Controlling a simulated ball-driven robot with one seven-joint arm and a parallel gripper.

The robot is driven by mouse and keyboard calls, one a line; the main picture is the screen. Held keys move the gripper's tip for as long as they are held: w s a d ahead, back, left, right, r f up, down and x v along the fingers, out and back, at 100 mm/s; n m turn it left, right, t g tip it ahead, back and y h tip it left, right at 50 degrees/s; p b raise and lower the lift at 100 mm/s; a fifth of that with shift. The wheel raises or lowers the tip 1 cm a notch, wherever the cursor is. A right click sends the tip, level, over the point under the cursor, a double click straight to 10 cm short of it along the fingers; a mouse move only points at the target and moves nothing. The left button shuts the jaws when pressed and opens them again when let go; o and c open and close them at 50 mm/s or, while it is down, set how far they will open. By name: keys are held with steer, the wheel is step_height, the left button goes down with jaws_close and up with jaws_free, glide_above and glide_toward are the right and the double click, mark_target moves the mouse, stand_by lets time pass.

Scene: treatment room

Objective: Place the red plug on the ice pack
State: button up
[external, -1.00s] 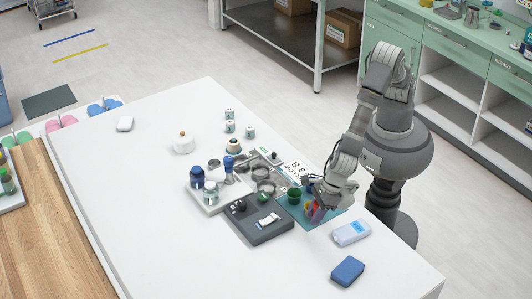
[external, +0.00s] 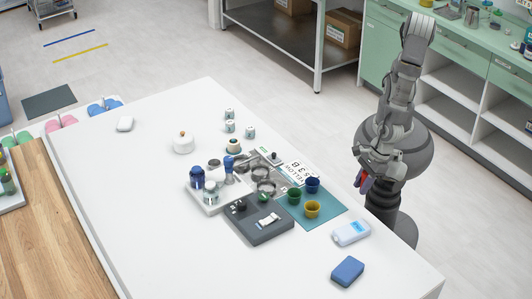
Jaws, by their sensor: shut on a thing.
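My gripper (external: 372,172) is shut on the red plug (external: 363,184), a small red piece with some blue beside it. It is held in the air near my body, past the right edge of the white table. The grip is small and partly hidden by the fingers. A blue rounded slab (external: 347,271), which looks like the ice pack, lies flat near the table's front right corner. Nothing rests on it. My gripper is above and to the right of it in the picture, well apart from it.
A white and light-blue pack (external: 351,233) lies behind the slab. A teal mat (external: 327,228) bears green (external: 294,196), blue (external: 312,185) and yellow (external: 312,209) cups. A dark grey tray (external: 262,232) is beside it. The table's front left (external: 190,255) is clear.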

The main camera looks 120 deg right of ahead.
steer(key=w+a, duration=0.2)
steer(key=w, duration=0.1)
steer(key=w+a, duration=0.3)
steer(key=w, duration=0.1)
steer(key=w+a+f+p, duration=0.1)
steer(key=w+a, duration=0.1)
steer(key=w, duration=0.1)
steer(key=shift+w+a+f, duration=0.1)
steer(key=shift+w+a, duration=0.15)
steer(key=shift+a, duration=0.05)
steer(key=shift+w+a+f, duration=0.15)
steer(key=shift+w+f, duration=0.05)
steer(key=shift+w, duration=0.05)
step_height(320, 180, down, 3)
steer(key=shift+f+b, duration=0.2)
steer(key=shift+b, duration=0.85)
steer(key=shift+r, duration=0.15)
